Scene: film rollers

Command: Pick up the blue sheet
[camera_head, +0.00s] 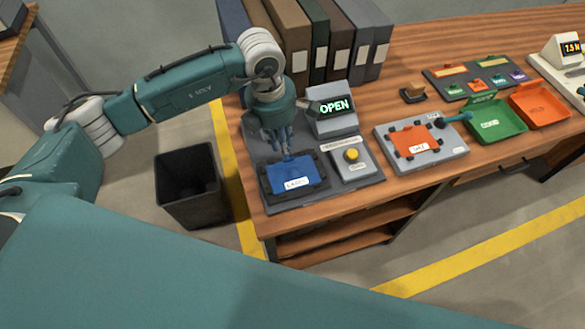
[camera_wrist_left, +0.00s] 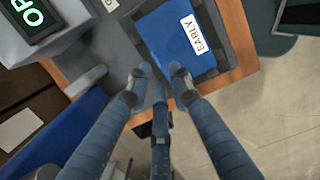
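The blue sheet (camera_head: 292,175) with a white label lies flat in a dark frame on the grey station at the left end of the wooden table. In the left wrist view, the blue sheet (camera_wrist_left: 170,40) carries the label "EARLY". My left gripper (camera_head: 284,152) points down over the sheet's far edge. In the left wrist view, the fingertips of my left gripper (camera_wrist_left: 161,76) are apart with nothing visibly between them. They overlap the sheet's edge; whether they touch it I cannot tell. My right gripper is in neither view.
An "OPEN" display (camera_head: 333,108) stands close beside the gripper. A yellow button (camera_head: 351,155) is right of the sheet. Several binders (camera_head: 318,40) stand behind. An orange sheet (camera_head: 412,141), a green tray (camera_head: 492,124) and an orange tray (camera_head: 540,108) are farther right. A black bin (camera_head: 190,190) stands on the floor.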

